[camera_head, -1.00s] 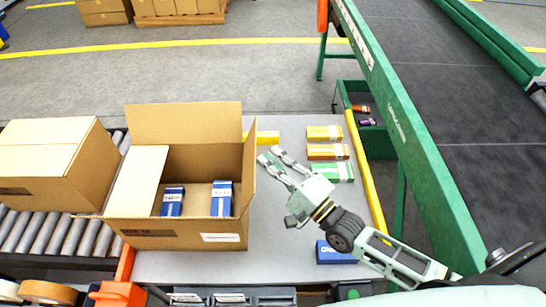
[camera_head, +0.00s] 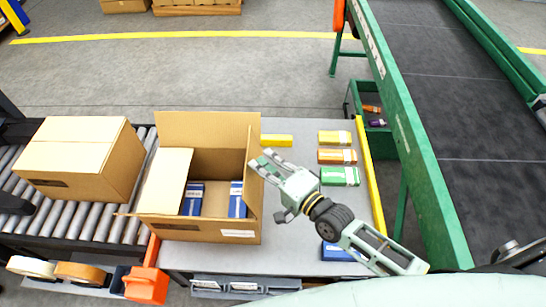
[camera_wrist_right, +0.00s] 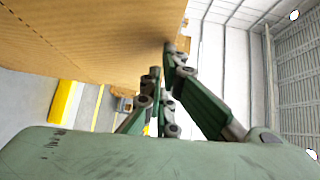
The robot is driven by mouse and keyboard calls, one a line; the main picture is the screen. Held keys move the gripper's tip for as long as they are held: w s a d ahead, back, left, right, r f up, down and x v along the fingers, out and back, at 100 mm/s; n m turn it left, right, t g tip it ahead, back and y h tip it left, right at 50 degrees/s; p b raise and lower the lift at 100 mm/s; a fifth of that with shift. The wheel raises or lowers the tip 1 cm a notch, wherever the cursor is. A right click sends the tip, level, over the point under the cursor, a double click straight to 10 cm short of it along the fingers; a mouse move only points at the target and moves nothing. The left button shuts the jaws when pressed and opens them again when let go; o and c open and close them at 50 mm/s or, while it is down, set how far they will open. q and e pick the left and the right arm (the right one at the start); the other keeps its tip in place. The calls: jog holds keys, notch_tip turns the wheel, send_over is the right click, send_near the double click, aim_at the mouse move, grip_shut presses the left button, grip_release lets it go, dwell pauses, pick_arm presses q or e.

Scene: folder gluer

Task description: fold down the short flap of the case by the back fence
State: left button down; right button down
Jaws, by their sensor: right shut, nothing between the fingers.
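The open brown case (camera_head: 200,228) stands on the grey table, with blue-and-white boxes (camera_head: 193,200) inside. Its left short flap (camera_head: 165,180) lies inward over the left part of the opening. Its long back flap (camera_head: 205,130) stands up. Its right short flap (camera_head: 254,165) also stands up. The yellow back fence (camera_head: 277,140) shows behind the case. My right gripper (camera_head: 262,160) is shut and empty beside the outer face of the right flap; I cannot tell if it touches. In the right wrist view, cardboard (camera_wrist_right: 90,40) fills the upper left beside the fingers. My left gripper is not in view.
Yellow, orange and green boxes (camera_head: 338,157) lie right of my gripper, and a blue box (camera_head: 335,252) lies near the front. A yellow rail (camera_head: 370,180) edges the table's right side. A closed carton (camera_head: 75,155) sits on rollers at left.

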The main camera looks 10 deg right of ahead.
aim_at(247, 161)
jog(key=shift+w+a, duration=0.2)
jog(key=shift+a, duration=0.35)
jog(key=shift+w+a, duration=0.15)
jog(key=shift+a, duration=0.4)
jog(key=shift+w+a+f, duration=0.1)
jog(key=shift+w+a, duration=0.05)
jog(key=shift+a, duration=0.4)
jog(key=shift+w+a+f, duration=0.1)
jog(key=shift+w+a, duration=0.05)
jog(key=shift+a, duration=0.4)
jog(key=shift+a, duration=0.1)
